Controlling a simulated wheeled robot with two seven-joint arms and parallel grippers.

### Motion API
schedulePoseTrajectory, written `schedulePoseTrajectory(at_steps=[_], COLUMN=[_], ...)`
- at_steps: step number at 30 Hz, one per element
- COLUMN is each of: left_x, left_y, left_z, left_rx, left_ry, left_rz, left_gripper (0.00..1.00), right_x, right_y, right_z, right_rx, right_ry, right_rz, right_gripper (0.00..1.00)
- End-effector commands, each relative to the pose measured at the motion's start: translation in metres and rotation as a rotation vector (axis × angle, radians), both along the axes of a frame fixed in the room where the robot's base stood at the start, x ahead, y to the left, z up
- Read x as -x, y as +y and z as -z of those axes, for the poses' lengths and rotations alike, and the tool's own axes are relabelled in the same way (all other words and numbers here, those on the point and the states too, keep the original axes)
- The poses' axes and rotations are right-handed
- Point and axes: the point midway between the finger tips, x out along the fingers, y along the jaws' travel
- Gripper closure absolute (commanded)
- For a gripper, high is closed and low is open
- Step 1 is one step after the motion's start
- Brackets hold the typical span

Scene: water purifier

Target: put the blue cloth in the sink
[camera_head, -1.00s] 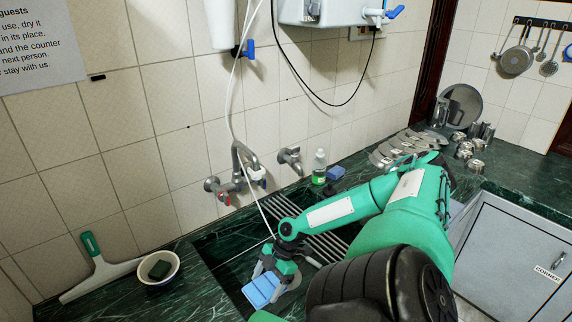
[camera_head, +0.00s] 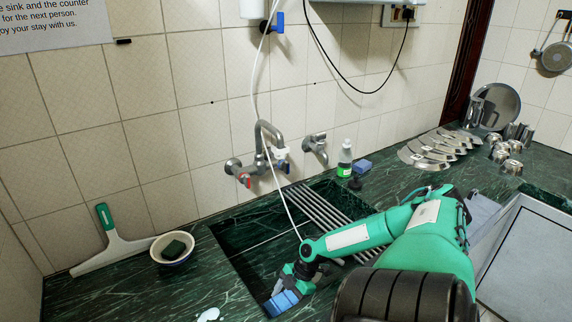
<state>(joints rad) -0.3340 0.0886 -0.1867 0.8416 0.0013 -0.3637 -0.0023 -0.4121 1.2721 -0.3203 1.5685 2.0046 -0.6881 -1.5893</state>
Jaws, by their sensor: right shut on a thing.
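The blue cloth (camera_head: 282,303) is a small folded blue piece at the bottom of the head view. My right gripper (camera_head: 292,288) is shut on it, pointing down. The arm reaches in from the right and hides part of the sink. The sink (camera_head: 245,232) is a dark green marble basin set in the counter below the tap. The cloth overlaps the sink's near left part in the picture; I cannot tell its height above the bottom. My left gripper is not in view.
A tap (camera_head: 262,150) and a thin white hose hang over the sink. A metal rack (camera_head: 325,212) spans its right part. A bowl with a dark sponge (camera_head: 173,248) and a squeegee (camera_head: 112,245) stand left. A green bottle (camera_head: 345,160) and steel dishes (camera_head: 435,147) stand right.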

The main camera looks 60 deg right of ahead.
Motion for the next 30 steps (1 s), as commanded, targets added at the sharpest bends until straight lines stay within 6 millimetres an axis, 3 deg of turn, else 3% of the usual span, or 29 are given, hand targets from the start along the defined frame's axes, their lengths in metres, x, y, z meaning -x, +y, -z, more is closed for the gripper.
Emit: schedulePoseTrajectory(at_steps=[8,15,26,27,30], left_x=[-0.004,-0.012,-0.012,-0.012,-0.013], left_y=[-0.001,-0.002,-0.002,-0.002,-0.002], left_z=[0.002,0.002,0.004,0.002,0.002], left_rx=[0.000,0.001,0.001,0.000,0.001], left_ry=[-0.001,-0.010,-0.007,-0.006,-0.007], left_rz=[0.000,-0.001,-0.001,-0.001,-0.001], left_gripper=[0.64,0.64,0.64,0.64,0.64], right_x=[0.000,0.000,0.000,0.000,0.000], right_y=[0.001,0.000,0.000,0.000,0.000], right_z=[0.020,0.050,0.055,0.054,0.054], right_rx=[-0.002,-0.001,0.000,0.000,0.000], right_ry=[0.000,-0.001,0.000,0.000,0.000], right_rz=[0.001,0.001,0.001,0.001,0.001], right_gripper=[0.42,0.42,0.42,0.18,0.02])
